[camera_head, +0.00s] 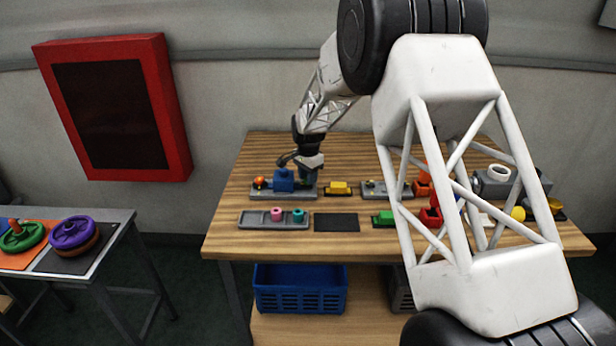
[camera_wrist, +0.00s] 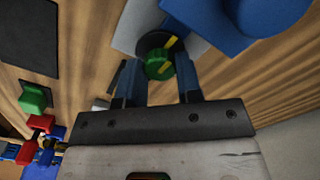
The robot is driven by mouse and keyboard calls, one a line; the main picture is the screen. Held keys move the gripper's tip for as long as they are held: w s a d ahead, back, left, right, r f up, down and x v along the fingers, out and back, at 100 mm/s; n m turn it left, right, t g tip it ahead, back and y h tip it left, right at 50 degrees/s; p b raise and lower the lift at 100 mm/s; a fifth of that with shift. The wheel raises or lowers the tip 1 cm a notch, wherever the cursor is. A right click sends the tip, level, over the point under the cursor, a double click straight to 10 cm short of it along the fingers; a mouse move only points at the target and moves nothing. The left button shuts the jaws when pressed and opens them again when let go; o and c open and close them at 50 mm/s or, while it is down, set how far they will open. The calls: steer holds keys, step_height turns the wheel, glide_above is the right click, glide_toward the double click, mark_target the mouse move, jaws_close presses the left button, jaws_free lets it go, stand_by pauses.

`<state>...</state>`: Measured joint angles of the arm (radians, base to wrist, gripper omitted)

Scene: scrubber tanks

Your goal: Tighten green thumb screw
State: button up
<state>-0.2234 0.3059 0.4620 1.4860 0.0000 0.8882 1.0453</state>
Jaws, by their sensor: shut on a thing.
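The green thumb screw (camera_wrist: 158,66), a round green knob with a yellow mark, shows in the wrist view at the top centre, set by a grey plate. My gripper (camera_wrist: 159,72) has one dark finger on each side of it and is shut on it. In the head view my gripper (camera_head: 303,165) points down at the right end of the back-left grey fixture (camera_head: 268,195), next to a blue block (camera_head: 284,180). The screw is mostly hidden by the gripper there.
The blue block (camera_wrist: 220,22) stands close by in the wrist view. A yellow block (camera_head: 338,188) is to the right. A grey tray (camera_head: 247,221) with pink and teal pegs and a dark mat (camera_head: 336,223) lie in front. A blue crate (camera_head: 300,290) is below.

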steer(key=m, duration=0.4)
steer(key=shift+w+r+m, duration=0.1)
steer(key=shift+r+m, duration=0.15)
steer(key=shift+m, duration=0.05)
steer(key=m, duration=0.4)
steer(key=shift+m, duration=0.3)
steer(key=m, duration=0.4)
steer(key=shift+m, duration=2.2)
steer(key=o, duration=0.9)
steer(key=shift+f, duration=0.15)
steer(key=shift+o, duration=0.2)
